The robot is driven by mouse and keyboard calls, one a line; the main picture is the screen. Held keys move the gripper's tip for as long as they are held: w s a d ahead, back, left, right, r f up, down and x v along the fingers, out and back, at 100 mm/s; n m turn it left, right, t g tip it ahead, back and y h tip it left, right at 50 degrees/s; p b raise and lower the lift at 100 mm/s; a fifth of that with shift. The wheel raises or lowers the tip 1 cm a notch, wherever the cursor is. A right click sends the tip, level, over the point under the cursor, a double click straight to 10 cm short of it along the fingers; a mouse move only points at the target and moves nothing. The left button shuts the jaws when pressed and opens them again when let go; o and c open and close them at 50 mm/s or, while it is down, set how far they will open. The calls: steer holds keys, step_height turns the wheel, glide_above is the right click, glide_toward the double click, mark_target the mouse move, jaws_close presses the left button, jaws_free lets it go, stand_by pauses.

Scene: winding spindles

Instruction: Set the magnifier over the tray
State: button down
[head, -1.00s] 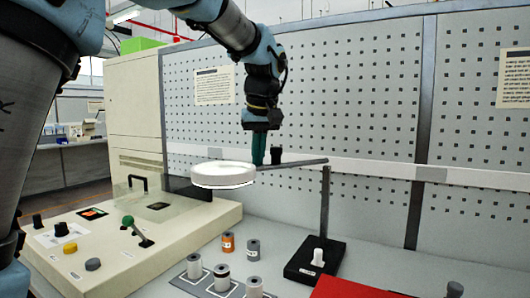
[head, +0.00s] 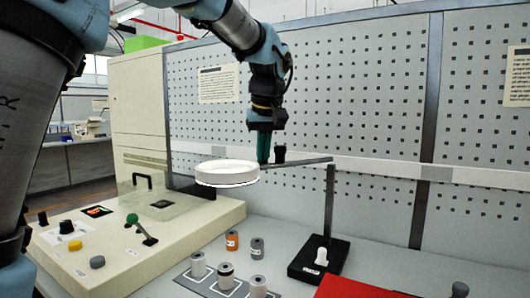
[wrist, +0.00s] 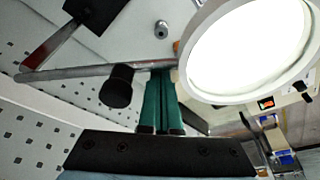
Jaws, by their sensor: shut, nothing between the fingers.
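The magnifier has a round white head (head: 227,173) on a thin grey swing arm (head: 305,162), which joins an upright post (head: 328,205) on a black base (head: 304,262). The white head also fills the upper right of the wrist view (wrist: 245,48). A dark grey tray (head: 207,286) with white-outlined squares lies at the front and holds several spindles. The head appears up and behind the tray, not clearly above it. My gripper (head: 263,160) points down with green fingers shut and empty, its tips against or very near the swing arm, between the white head and a black knob (head: 279,154).
An orange spindle (head: 231,240) and a grey one (head: 257,247) stand behind the tray. A cream machine (head: 130,240) with a lever and knobs is at left. A red surface (head: 350,288) lies front right. A perforated panel (head: 370,100) stands behind.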

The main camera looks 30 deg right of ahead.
step_height(320, 180, up, 9)
steer(key=shift+w+b, duration=0.15)
steer(key=shift+b, duration=0.25)
steer(key=shift+a, duration=0.1)
stand_by(0.4)
